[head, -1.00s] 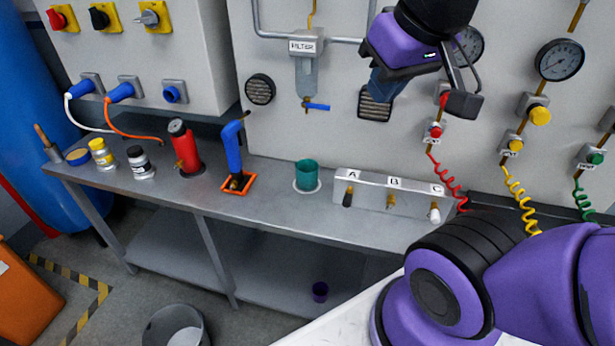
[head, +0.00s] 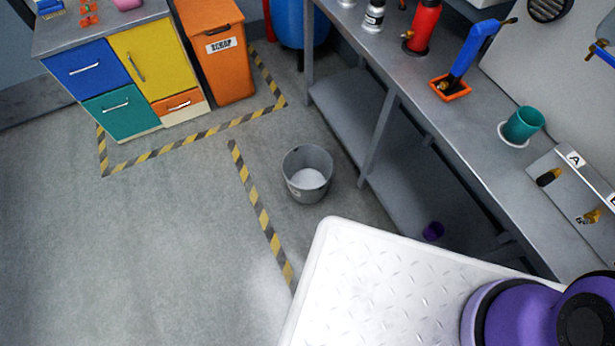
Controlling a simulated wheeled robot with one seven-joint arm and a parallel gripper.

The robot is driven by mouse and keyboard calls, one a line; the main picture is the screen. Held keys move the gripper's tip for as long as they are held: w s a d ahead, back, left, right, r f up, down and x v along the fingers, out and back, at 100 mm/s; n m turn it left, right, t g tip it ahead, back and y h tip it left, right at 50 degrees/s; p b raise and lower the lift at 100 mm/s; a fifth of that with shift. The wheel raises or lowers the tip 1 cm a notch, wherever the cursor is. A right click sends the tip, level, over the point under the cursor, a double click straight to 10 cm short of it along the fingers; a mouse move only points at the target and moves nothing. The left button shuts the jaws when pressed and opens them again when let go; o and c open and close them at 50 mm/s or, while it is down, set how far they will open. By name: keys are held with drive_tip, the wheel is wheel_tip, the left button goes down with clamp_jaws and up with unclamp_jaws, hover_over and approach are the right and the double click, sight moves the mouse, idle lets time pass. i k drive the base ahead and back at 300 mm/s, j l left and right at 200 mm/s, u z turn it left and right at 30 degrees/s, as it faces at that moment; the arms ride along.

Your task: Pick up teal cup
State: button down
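The teal cup (head: 524,124) stands upright on a round white coaster (head: 510,138) on the grey metal bench, at the right of the head view. My gripper is out of view. Only a purple part of my arm shows at the bottom right, apart from the cup.
A blue-handled tool in an orange tray (head: 451,88) and a red bottle (head: 424,24) stand left of the cup. A labelled block (head: 574,185) is to its right. A purple cup (head: 433,231) lies on the lower shelf. A grey bin (head: 307,172) stands on open floor.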

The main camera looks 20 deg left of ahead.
sight(527, 120)
drive_tip(key=j+z, duration=0.15)
drive_tip(key=z, duration=1.2)
drive_tip(key=j+z, duration=0.4)
drive_tip(key=k+j+z, duration=0.1)
drive_tip(key=j+z, duration=0.25)
drive_tip(key=k+j+z, duration=0.15)
drive_tip(key=j+z, duration=0.25)
drive_tip(key=k+j, duration=0.2)
drive_tip(key=j, duration=0.15)
drive_tip(key=k+j, duration=0.2)
drive_tip(key=j, duration=0.2)
drive_tip(key=z, duration=0.05)
